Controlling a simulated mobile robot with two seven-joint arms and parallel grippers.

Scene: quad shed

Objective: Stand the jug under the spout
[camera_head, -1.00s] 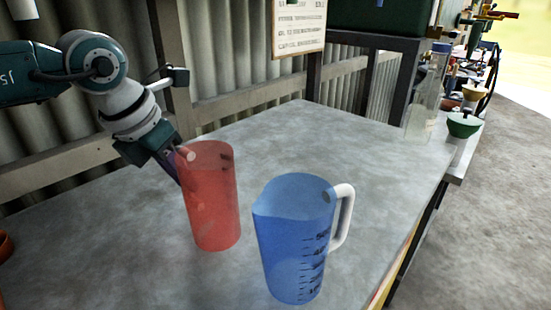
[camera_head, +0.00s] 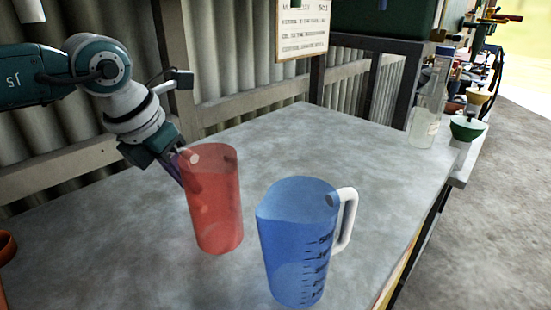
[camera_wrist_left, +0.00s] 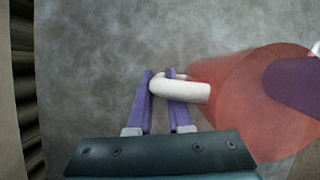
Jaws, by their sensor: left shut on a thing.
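A translucent red jug (camera_head: 215,215) stands upright over the grey table; whether its base touches the top is hard to tell. My left gripper (camera_head: 180,172) is at its upper left side. In the left wrist view, my left gripper (camera_wrist_left: 162,82) is shut on the white handle (camera_wrist_left: 188,92) of the red jug (camera_wrist_left: 230,85). A blue jug (camera_head: 292,245) with a white handle and dark measuring marks stands just right of the red one, nearer to me. It also shows in the left wrist view (camera_wrist_left: 300,85). I cannot make out a spout clearly.
The grey table (camera_head: 300,130) is clear behind the jugs. A clear bottle (camera_head: 426,115) stands at its far right corner, beside a green-topped item (camera_head: 467,130). A dark green box-like body (camera_head: 385,18) is at the back. An orange object (camera_head: 7,247) is at the left edge.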

